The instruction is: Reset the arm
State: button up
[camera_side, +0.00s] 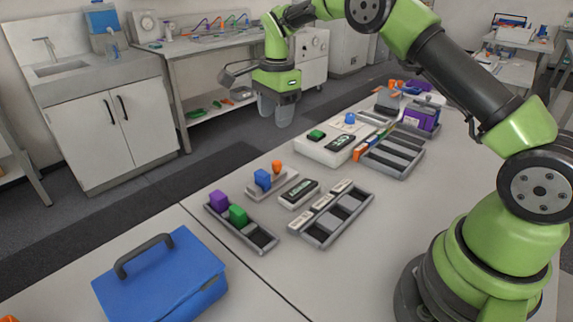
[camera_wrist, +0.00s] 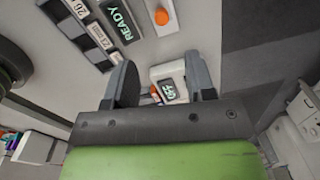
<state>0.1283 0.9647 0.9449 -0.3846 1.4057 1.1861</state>
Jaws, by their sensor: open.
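My gripper (camera_side: 276,108) hangs in the air above the far side of the workbench in the side view, fingers pointing down. It is high over the bench and touches nothing. In the wrist view the two grey fingers of my gripper (camera_wrist: 161,82) stand apart with nothing held between them. A white unit with a display reading OFF (camera_wrist: 170,92) shows beyond the gap between the fingers. A green READY display (camera_wrist: 119,20) and an orange knob (camera_wrist: 161,17) show past the fingers.
A blue toolbox (camera_side: 165,285) stands at front left. A sink cabinet (camera_side: 104,120) is behind.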

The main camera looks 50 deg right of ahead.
jog(key=s+a+r+n+t, duration=0.2)
jog(key=s+a+r+n, duration=0.15)
jog(key=s+r, duration=0.4)
jog(key=s+a+r+n+t, duration=0.1)
jog(key=s+a+r+n, duration=0.1)
jog(key=s+r+n, duration=0.5)
jog(key=s+a+n+t+y, duration=0.1)
jog(key=s+n, duration=0.4)
jog(key=s, duration=0.9)
jog(key=a+t, duration=0.1)
jog(key=t, duration=0.1)
jog(key=shift+a+t+y, duration=0.25)
jog(key=shift+t+y, duration=0.05)
jog(key=shift+y, duration=0.1)
jog(key=shift+c, duration=0.4)
